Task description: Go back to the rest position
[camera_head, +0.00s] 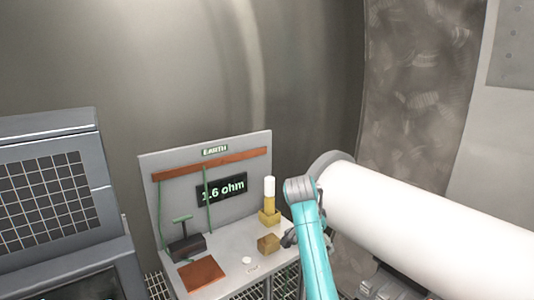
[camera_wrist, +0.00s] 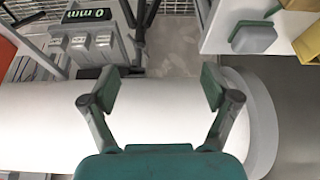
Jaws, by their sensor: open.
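My gripper (camera_wrist: 160,87) is open and empty in the wrist view, its two fingers wide apart above a large white cylinder (camera_wrist: 50,125). In the head view my gripper (camera_head: 289,239) is small and dark, partly hidden by my teal arm, close to the right edge of the earth bench (camera_head: 225,268). The white cylinder also shows in the head view (camera_head: 430,225), to the right of my arm.
The bench carries a brass block (camera_head: 268,244), a yellow post with a white top (camera_head: 269,201), a brown plate (camera_head: 201,273) and a dark clamp (camera_head: 186,247). Its display (camera_head: 222,190) reads 1.6 ohm. A grey gridded cabinet (camera_head: 50,190) stands left. Another display (camera_wrist: 87,15) reads 0 mm.

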